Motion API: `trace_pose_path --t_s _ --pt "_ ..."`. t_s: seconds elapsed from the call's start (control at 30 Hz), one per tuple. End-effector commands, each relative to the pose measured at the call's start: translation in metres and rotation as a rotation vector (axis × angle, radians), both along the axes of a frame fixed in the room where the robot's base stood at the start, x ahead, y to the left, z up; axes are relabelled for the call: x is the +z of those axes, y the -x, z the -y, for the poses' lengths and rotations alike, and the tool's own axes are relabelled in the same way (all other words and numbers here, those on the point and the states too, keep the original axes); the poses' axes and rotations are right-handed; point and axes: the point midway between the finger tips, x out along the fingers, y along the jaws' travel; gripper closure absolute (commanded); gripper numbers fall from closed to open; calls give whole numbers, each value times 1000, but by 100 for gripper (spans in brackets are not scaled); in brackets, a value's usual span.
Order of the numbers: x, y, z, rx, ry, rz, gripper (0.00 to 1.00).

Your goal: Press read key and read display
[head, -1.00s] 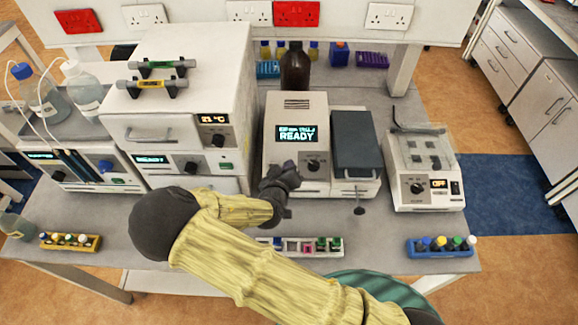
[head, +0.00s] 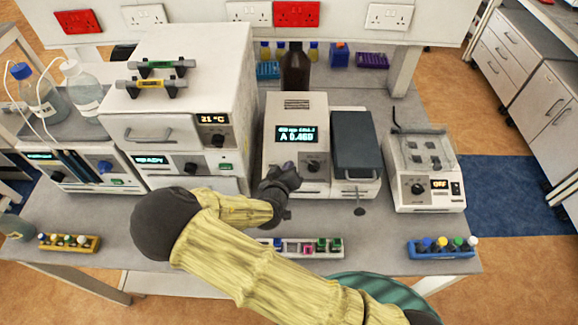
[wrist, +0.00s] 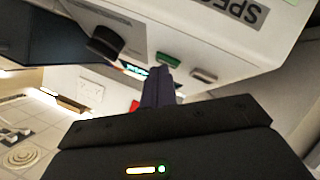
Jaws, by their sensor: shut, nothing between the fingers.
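The pale spectrometer (head: 283,106) stands at the middle of the bench. Its display (head: 297,135) is lit and reads "A 0.469" under a small line that I cannot read clearly. My gripper (head: 280,178) is at its lower front, hiding the keys in the head view. In the wrist view my shut, empty gripper (wrist: 159,80) has its tips right by the green key (wrist: 168,59). I cannot tell whether they touch it. A grey key (wrist: 204,76) sits beside the green one, and a black knob (wrist: 104,42) is on the other side.
A dark lid (head: 355,139) covers the spectrometer's right part. To its right is a device (head: 423,178) showing "OFF". An oven (head: 180,100) reading 21 °C stands left. Tube racks (head: 440,247) line the bench front, one (head: 307,254) below my gripper. A brown bottle (head: 296,72) stands behind.

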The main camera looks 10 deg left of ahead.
Motion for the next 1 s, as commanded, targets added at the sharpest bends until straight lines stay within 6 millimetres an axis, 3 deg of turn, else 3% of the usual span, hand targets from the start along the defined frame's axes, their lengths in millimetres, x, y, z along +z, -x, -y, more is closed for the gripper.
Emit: trace_pose_path --t_s 1.0 --pt "13 6 2 0 0 0 100"
